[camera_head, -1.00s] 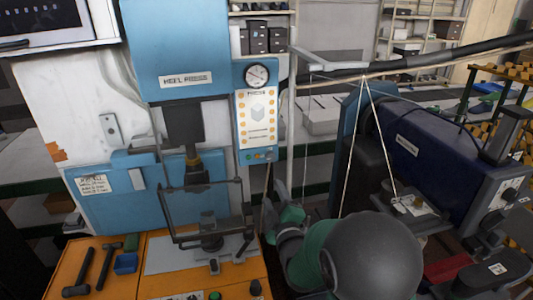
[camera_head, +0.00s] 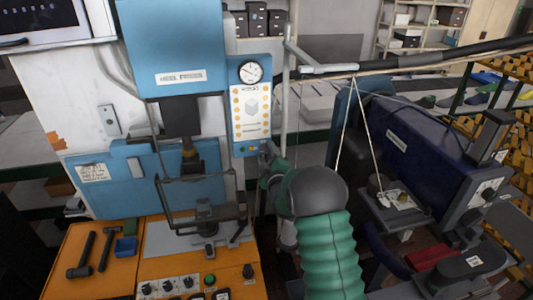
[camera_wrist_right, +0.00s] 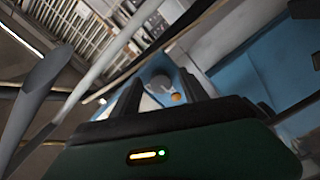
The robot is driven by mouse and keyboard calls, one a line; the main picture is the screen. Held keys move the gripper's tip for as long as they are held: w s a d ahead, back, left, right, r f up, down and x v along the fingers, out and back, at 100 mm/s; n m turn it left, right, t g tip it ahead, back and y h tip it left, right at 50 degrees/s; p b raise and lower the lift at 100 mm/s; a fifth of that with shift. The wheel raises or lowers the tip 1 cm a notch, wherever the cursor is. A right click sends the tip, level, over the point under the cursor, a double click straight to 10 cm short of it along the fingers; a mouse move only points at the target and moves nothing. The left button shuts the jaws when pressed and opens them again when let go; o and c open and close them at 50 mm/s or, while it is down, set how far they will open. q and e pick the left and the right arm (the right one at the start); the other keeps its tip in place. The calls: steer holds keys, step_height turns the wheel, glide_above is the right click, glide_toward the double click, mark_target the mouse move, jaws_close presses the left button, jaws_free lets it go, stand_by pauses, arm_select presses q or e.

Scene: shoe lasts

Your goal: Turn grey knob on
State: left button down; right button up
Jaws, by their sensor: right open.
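My right gripper (camera_head: 268,155) is raised beside the lower right edge of the press's white control panel (camera_head: 251,113). In the right wrist view the gripper (camera_wrist_right: 161,84) is open, its two dark fingers apart. Between and beyond them are a blue surface, an orange button (camera_wrist_right: 177,98) and a small greyish round shape (camera_wrist_right: 160,82) that may be the grey knob; it is too blurred to be sure. My left gripper is not in view.
The blue press (camera_head: 172,45) has a gauge (camera_head: 250,72) above the panel. Dark knobs (camera_head: 167,286) sit on the orange bench front, with a hammer (camera_head: 82,256) at left. A grey post (camera_head: 287,90) and a hanging cord (camera_head: 346,125) stand close to my right arm.

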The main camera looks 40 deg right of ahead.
steer(key=shift+w+d+f, duration=0.15)
steer(key=c, duration=0.3)
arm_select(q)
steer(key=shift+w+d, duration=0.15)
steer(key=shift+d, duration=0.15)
arm_select(e)
jaws_close()
steer(key=shift+w+f+m+b, duration=0.1)
steer(key=shift+f+m+b, duration=0.25)
steer(key=shift+b, duration=0.4)
steer(key=m+b, duration=0.4)
steer(key=b, duration=0.1)
steer(key=m+b, duration=1)
steer(key=shift+w+a+r+m, duration=0.15)
steer(key=shift+a+m, duration=0.1)
steer(key=shift+a, duration=0.15)
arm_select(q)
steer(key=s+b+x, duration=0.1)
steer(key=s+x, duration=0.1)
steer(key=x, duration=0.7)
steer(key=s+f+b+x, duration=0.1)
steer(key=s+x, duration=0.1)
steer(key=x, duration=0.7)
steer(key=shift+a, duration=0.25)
arm_select(e)
steer(key=shift+r+m, duration=0.25)
steer(key=shift+m, duration=1.15)
steer(key=shift+r, duration=0.1)
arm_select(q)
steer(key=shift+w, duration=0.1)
